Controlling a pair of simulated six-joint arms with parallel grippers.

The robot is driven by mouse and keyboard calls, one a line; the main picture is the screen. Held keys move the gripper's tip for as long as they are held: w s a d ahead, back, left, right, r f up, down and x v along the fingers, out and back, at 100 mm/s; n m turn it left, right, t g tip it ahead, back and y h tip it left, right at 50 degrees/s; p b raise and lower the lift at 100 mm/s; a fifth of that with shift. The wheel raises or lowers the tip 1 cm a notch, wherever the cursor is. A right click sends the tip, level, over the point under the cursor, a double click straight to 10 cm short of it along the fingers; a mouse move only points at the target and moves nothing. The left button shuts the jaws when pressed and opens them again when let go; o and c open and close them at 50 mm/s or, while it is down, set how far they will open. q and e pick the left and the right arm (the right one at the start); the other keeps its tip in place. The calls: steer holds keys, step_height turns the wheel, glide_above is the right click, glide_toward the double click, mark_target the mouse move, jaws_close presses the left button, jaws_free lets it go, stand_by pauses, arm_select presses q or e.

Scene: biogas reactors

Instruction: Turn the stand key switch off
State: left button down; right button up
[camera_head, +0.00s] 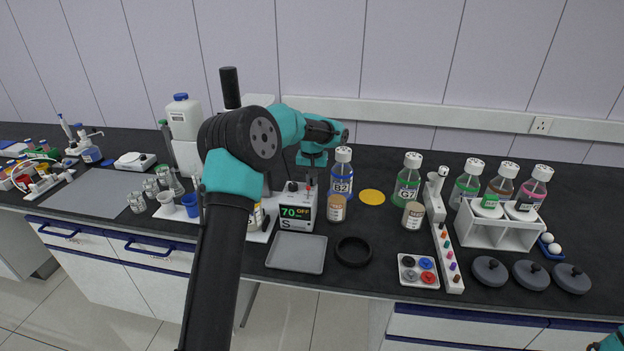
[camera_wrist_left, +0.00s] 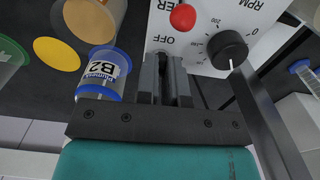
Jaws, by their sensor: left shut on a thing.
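My left gripper (camera_wrist_left: 168,62) is shut at the panel beside the OFF label, on the key switch. The fingers hide the key, so its angle cannot be told. In the head view the left hand (camera_head: 312,158) is above the box.
Bottle B2 (camera_head: 342,181) and a tan-capped jar (camera_head: 336,213) stand just right of the box. A grey tray (camera_head: 297,266) and a black ring (camera_head: 353,252) lie in front. Bottle G7 (camera_head: 406,188) stands farther right. My left arm hides part of the stand.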

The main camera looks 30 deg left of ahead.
arm_select(q)
steer(key=c, duration=1.2)
jaws_free()
steer(key=shift+c, duration=0.2)
steer(key=shift+r, duration=0.15)
step_height(320, 180, up, 17)
